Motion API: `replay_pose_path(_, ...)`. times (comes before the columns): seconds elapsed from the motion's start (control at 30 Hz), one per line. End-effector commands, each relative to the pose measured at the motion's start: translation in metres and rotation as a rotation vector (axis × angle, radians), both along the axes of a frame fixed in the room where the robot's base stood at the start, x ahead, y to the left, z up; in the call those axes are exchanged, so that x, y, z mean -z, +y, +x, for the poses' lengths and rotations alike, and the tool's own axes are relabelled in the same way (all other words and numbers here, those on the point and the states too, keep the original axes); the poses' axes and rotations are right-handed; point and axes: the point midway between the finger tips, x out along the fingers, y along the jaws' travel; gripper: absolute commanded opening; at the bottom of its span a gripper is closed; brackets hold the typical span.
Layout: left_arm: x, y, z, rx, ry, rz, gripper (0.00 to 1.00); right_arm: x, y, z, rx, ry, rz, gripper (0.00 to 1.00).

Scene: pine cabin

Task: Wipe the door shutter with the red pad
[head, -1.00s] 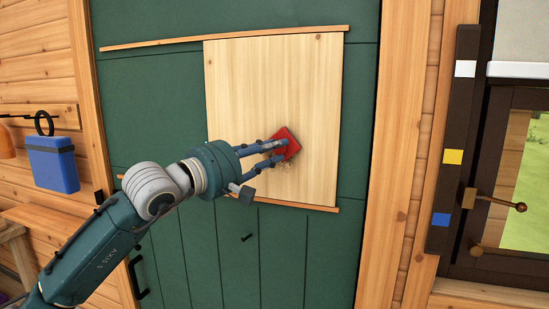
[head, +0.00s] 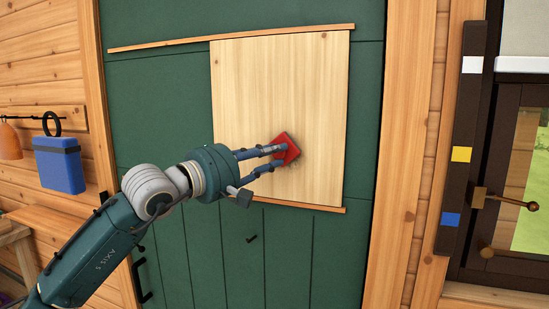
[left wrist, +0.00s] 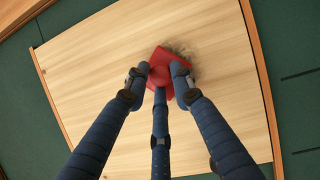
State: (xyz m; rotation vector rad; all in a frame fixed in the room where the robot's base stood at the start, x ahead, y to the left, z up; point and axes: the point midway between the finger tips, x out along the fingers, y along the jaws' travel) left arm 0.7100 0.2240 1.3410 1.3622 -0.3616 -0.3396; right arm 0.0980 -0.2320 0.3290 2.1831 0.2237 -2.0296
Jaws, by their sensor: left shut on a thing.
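The door shutter (head: 300,80) is a pale wooden panel on the green door, between an upper and a lower wooden rail. My left gripper (head: 272,156) is shut on the red pad (head: 286,148) and holds it at the lower middle of the shutter. The pad appears to lie against the wood. In the left wrist view the fingers (left wrist: 160,74) close around the red pad (left wrist: 157,57), and a dark smudge (left wrist: 182,50) shows on the shutter beside it. Part of the pad is hidden by the fingers. My right gripper is out of view.
The green door (head: 160,90) has a dark handle (head: 139,278) at lower left. A blue container (head: 60,164) and an orange bell-shaped thing (head: 9,140) hang on the left wall. A dark-framed window with a brass latch (head: 510,200) stands at right.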

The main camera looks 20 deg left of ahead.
Motion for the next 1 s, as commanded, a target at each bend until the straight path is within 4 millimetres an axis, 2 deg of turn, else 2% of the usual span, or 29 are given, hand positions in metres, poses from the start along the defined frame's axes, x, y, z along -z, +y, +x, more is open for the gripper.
replay_pose_path(0.03, 0.009, 0.000, 0.000, 0.000, 0.000, 0.000, 0.03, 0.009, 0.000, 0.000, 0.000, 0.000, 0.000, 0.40)
replay_pose_path(0.27, 0.014, 0.000, 0.000, 0.000, 0.000, 0.000, 0.03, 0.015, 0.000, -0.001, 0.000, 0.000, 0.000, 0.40)
replay_pose_path(0.7, 0.052, 0.000, 0.000, 0.000, 0.000, 0.000, 0.03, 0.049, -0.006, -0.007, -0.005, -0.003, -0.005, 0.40)
replay_pose_path(1.0, 0.053, 0.009, 0.003, -0.003, 0.001, 0.001, 0.03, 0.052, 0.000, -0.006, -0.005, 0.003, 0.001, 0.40)
